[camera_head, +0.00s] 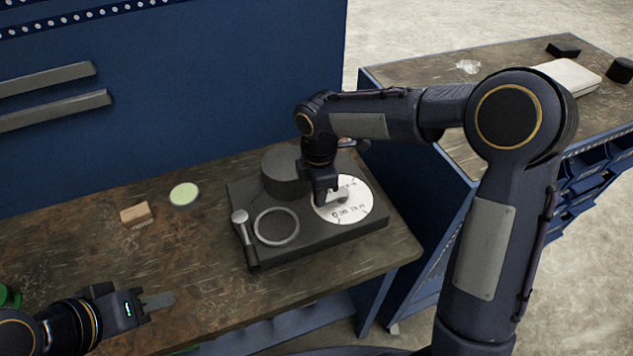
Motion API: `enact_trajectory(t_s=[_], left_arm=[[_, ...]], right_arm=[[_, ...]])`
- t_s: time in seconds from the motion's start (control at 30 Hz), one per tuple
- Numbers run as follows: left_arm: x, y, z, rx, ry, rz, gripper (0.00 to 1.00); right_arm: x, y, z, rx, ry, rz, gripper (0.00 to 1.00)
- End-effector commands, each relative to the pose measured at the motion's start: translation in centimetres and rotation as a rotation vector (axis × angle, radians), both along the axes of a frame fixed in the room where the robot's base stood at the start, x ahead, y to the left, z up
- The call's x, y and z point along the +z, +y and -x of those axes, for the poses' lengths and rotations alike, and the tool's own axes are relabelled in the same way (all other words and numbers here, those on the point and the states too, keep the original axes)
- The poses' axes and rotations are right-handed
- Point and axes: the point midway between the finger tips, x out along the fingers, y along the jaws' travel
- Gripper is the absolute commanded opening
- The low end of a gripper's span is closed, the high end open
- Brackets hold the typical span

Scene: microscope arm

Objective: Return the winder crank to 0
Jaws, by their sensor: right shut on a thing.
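A dark flat box (318,240) on the workbench carries a white dial (352,209) with black markings on its right side. My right gripper (330,197) reaches down over the dial from above. It is shut on the winder crank, which is mostly hidden by the fingers; a small grey piece shows beside them over the dial. Which mark the crank points at is hard to read. My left gripper (157,302) is low at the left, above the bench's front part, away from the box; its finger gap is not clear.
The box also carries a dark cylinder (284,175), a grey ring (276,227) and a lever with a round grey top (241,217). A pale green disc (184,194) and a wooden-backed brush (136,213) lie to its left. A blue panel stands behind; a second bench is at right.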

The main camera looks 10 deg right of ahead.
Motion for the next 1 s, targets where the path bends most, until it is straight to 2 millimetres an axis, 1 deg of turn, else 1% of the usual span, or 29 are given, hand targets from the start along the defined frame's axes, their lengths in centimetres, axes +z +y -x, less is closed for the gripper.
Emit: enact_trajectory(t_s=[0.3, 0.6, 0.8, 1.0], left_arm=[[1.1, 0.0, 0.0, 0.0, 0.0, 0.0, 0.36], [2.4, 0.0, 0.0, 0.0, 0.0, 0.0, 0.36], [3.2, 0.0, 0.0, 0.0, 0.0, 0.0, 0.36], [3.8, 0.0, 0.0, 0.0, 0.0, 0.0, 0.36]], right_arm=[[0.3, -0.8, 1.7, 0.298, -0.003, -0.002, 0.0], [0.4, -2.0, 3.0, 0.576, -0.002, -0.003, 0.0], [0.3, -2.8, 3.5, 0.732, -0.002, -0.003, 0.0], [0.3, -3.4, 3.9, 0.847, -0.002, -0.002, 0.0]])
